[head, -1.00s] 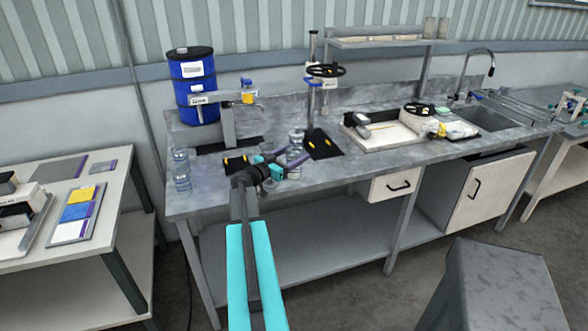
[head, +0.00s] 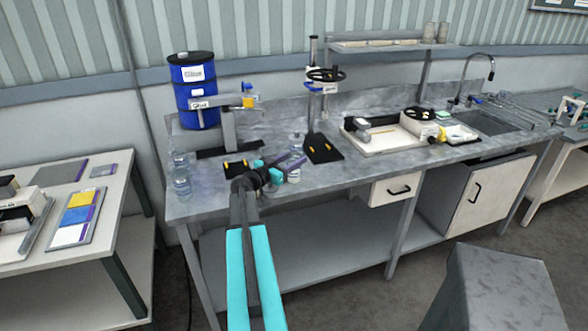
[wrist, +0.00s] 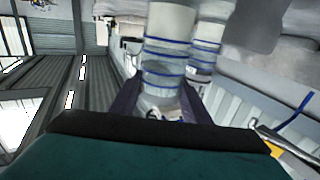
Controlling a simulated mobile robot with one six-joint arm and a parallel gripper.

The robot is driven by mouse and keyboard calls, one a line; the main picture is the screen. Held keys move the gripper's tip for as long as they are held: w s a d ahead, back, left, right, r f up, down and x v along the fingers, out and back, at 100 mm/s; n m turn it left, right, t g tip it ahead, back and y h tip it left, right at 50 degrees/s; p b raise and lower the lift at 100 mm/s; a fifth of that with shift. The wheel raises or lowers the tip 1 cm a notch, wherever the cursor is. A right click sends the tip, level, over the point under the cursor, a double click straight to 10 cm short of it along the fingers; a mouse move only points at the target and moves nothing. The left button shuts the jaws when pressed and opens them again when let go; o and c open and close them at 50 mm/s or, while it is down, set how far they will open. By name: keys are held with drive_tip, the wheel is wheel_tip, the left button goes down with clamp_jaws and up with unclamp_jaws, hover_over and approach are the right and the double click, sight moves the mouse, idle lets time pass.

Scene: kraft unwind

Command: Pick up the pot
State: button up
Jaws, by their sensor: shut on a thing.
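The pot, a clear cylinder with blue bands (wrist: 165,60), stands between the purple fingers of my gripper (wrist: 158,100) in the wrist view. In the head view my gripper (head: 288,165) is above the left part of the grey counter, shut on the pot (head: 297,145). The fingers partly cover the pot there. I cannot tell whether its base touches the counter. A second clear banded pot (wrist: 206,45) shows behind it in the wrist view. Similar clear pots (head: 181,178) stand at the counter's left end.
A blue drum (head: 194,85) stands at the back left, behind a grey dispenser stand (head: 228,130). A post with a black handwheel (head: 323,75) rises behind my gripper. A white tray (head: 375,143) and a sink (head: 490,122) are to the right. Bare counter (head: 225,195) lies at front left.

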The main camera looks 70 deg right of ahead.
drive_tip(key=shift+r, duration=0.2)
drive_tip(key=a+r+b, duration=0.2)
drive_tip(key=a+b, duration=0.1)
drive_tip(key=a, duration=0.5)
drive_tip(key=a+r+b, duration=0.2)
drive_tip(key=a+b, duration=0.2)
drive_tip(key=a, duration=0.4)
drive_tip(key=shift+w+r, duration=0.3)
idle(0.6)
